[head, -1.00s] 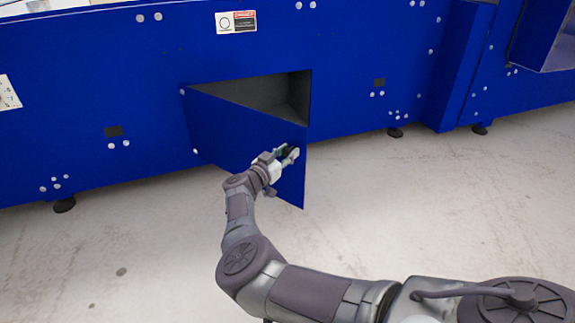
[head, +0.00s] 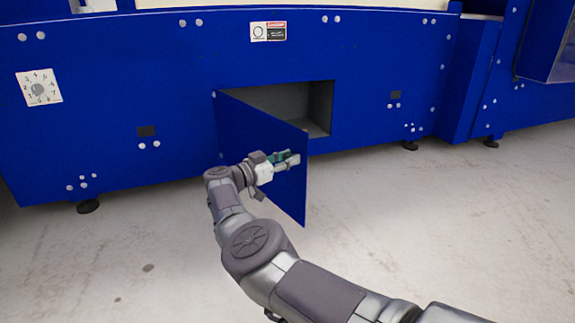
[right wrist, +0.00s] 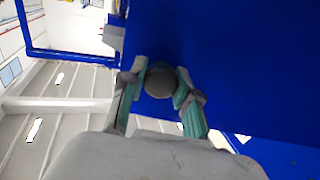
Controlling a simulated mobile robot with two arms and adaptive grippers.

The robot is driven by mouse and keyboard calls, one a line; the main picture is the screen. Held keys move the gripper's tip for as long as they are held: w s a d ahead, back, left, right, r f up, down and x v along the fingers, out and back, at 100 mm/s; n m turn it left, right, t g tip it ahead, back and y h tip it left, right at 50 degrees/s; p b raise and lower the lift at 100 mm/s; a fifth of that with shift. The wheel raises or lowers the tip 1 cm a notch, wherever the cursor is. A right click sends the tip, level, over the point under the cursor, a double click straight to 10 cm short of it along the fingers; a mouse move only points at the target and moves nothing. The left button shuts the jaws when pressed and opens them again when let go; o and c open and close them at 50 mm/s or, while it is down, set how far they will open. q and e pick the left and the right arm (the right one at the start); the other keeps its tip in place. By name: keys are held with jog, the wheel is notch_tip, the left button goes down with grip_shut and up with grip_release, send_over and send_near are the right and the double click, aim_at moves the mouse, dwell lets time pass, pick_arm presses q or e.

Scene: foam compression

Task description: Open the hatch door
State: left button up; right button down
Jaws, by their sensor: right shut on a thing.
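The blue hatch door (head: 255,135) is hinged on its left side and stands swung outward from the blue machine. The dark opening (head: 290,105) shows behind it, a grey empty recess. My right gripper (head: 288,160) is at the outer face of the door near its free edge. In the right wrist view my right gripper (right wrist: 160,92) is shut on a dark round knob (right wrist: 160,82) that stands on the blue door panel. The knob is mostly hidden by the fingers in the head view. My left gripper is not in view.
The blue machine (head: 110,100) fills the back, with a warning label (head: 268,31) above the opening and a numbered dial (head: 39,88) at the left. It stands on dark feet (head: 88,206). The concrete floor (head: 430,240) in front is clear.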

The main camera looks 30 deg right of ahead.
dwell(0.3)
jog(key=c, duration=0.8)
grip_release()
jog(key=a, duration=0.8)
jog(key=s+a, duration=0.1)
jog(key=a, duration=0.3)
jog(key=shift+c, duration=0.4)
